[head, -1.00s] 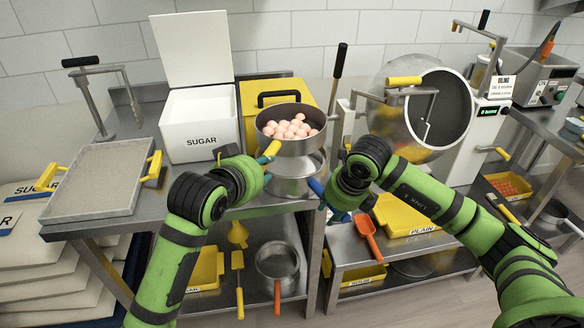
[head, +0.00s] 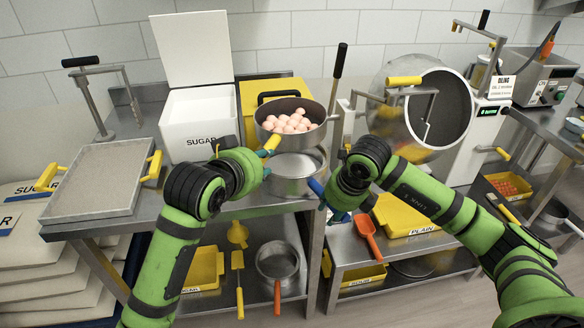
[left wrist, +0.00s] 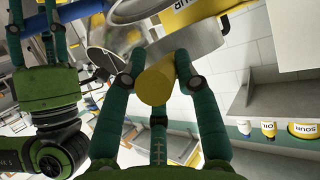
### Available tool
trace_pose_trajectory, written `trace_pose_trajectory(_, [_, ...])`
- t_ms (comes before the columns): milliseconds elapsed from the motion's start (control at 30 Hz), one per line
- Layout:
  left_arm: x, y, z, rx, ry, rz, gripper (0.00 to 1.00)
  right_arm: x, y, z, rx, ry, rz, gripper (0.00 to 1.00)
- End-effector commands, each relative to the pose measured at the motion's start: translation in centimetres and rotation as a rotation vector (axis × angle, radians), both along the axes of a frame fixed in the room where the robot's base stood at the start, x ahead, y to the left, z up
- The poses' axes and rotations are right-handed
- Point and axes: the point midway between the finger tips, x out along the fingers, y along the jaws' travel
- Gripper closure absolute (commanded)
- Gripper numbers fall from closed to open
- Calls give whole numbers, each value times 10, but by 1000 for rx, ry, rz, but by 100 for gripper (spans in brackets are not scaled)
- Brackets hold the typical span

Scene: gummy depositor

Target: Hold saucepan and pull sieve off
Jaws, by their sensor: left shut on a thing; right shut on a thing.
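The sieve (head: 291,139), a grey round pan holding several pinkish balls, is above the saucepan (head: 296,185). Part of the saucepan's rim and inside shows below it, so the two look apart. My left gripper (head: 264,156) is shut on the sieve's yellow handle (head: 272,143). The left wrist view shows this yellow handle (left wrist: 156,84) between the fingers, with the grey pan wall (left wrist: 195,42) beyond. My right gripper (head: 326,196) is shut on the saucepan's blue handle (head: 316,186), at the saucepan's front right; its fingertips are partly hidden.
A white sugar box (head: 203,125) with its lid open and a yellow bin (head: 268,93) stand behind. A tray (head: 97,180) with yellow handles lies at left. A steel drum (head: 395,115) and an upright black-handled lever (head: 338,75) are close at right.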

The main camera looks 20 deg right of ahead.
Motion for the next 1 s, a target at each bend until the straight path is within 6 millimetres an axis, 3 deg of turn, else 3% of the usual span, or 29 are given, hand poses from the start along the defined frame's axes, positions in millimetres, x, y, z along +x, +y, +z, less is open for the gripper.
trace_pose_trajectory(67, [0, 0, 1, -3, -3, 0, 100, -1, -1, -1, -1, 4, -1, 100])
trace_pose_trajectory(100, [0, 0, 1, -3, -3, 0, 100, -1, -1, -1, -1, 4, -1, 50])
trace_pose_trajectory(133, [0, 0, 1, -3, -3, 0, 100, -1, 0, -1, -1, 4, -1, 38])
trace_pose_trajectory(567, [0, 0, 1, -3, -3, 0, 100, -2, -1, 6, -1, -1, -2, 38])
trace_pose_trajectory(1000, [0, 0, 1, -3, -3, 0, 100, -30, -5, 85, -3, -2, 0, 38])
